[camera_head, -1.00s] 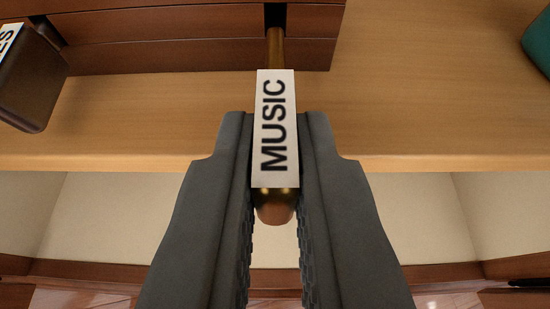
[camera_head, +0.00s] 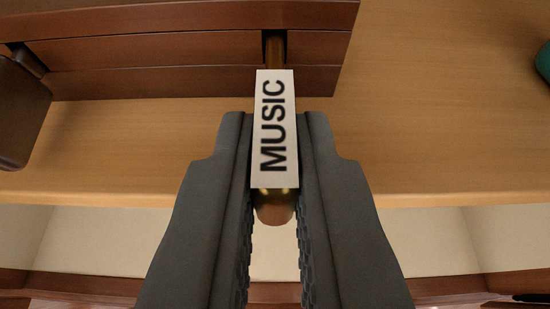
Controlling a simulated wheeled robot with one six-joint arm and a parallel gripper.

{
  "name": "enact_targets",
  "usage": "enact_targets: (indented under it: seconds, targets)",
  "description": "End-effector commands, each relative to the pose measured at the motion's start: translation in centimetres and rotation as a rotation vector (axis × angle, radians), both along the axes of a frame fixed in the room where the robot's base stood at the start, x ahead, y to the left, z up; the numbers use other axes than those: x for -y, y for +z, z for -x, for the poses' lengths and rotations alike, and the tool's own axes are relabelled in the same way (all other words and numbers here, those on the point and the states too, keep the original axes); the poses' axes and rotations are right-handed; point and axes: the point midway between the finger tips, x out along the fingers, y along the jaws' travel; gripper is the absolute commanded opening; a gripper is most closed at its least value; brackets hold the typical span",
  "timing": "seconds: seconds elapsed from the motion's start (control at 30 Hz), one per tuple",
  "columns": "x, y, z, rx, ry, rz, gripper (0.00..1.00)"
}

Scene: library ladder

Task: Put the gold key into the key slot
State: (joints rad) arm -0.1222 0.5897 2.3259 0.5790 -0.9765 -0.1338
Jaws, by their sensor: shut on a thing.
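The gold key (camera_head: 274,205) is held between the jaws of my gripper (camera_head: 275,150). A white tag reading "MUSIC" (camera_head: 274,125) covers most of its near part. The key's brass shaft (camera_head: 275,50) points away from me, up the picture. Its far end lies in a dark upright slot (camera_head: 275,38) in the front of a reddish-brown wooden block (camera_head: 160,52). How deep the tip sits in the slot is hidden. My gripper is above the front part of the shelf board.
The light wooden shelf board (camera_head: 430,120) is clear to the right of the block. A dark brown object (camera_head: 20,115) sticks out at the left, joined to the block by a short shaft. A green object (camera_head: 543,62) is at the right edge.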

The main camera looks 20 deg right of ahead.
Motion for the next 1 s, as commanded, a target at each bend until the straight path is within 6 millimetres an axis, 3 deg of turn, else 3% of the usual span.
enact_targets:
  seconds: [0.9, 0.93, 1.0]
  targets:
    - [0.7, 0.0, -1.7, 0.0, 0.001, 0.0, 0.0]
    - [0.7, 0.0, -1.7, 0.0, 0.001, 0.0, 0.12]
    - [0.7, 0.0, -1.7, 0.0, 0.001, 0.0, 0.26]
